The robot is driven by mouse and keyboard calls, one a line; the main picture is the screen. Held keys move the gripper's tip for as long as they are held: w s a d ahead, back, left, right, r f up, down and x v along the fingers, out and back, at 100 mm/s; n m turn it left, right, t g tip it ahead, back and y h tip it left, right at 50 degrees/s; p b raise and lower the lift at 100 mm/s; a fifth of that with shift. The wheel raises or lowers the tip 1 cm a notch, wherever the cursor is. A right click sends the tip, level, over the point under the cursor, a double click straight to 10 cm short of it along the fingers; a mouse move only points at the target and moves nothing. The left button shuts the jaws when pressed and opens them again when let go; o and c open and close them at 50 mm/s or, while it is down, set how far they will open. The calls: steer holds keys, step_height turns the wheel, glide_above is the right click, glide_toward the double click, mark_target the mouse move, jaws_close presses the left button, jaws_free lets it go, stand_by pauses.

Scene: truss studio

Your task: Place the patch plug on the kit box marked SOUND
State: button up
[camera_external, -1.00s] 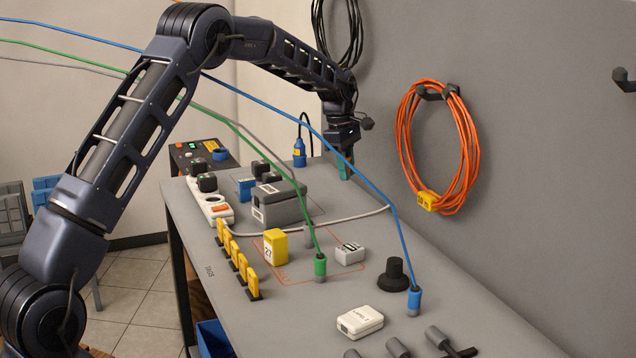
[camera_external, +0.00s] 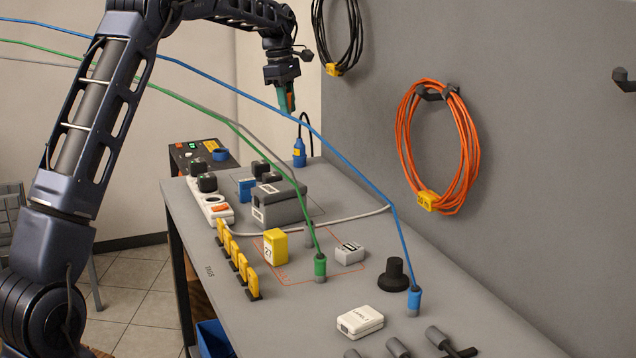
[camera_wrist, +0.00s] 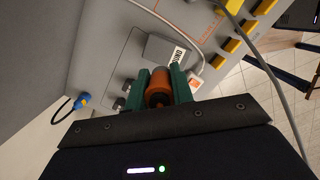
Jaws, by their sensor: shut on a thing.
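The patch plug (camera_wrist: 158,88), an orange cylinder with a dark end, is held between the green fingers of my gripper (camera_wrist: 161,74). A grey box (camera_external: 287,209) with a white label stands on the bench below, nearer the camera. In the wrist view this box (camera_wrist: 155,48) lies beyond the fingertips, apart from the plug. Its label is only partly legible and appears to show SOUND.
A white power strip (camera_external: 213,203) stands left of the grey box. A yellow box (camera_external: 275,247), a small light-grey box (camera_external: 349,253) and a white box (camera_external: 360,321) are nearer the camera. Green (camera_external: 245,133) and blue (camera_external: 352,172) cables stretch through the air across the bench.

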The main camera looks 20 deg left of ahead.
mark_target(282, 187)
steer(key=f, duration=0.6)
steer(key=a+f, duration=0.1)
steer(key=f, duration=0.5)
steer(key=a+f, duration=0.1)
steer(key=f, duration=0.5)
steer(key=shift+s+f, duration=0.3)
steer(key=shift+f, duration=0.1)
steer(key=o, duration=1)
steer(key=shift+f, duration=0.15)
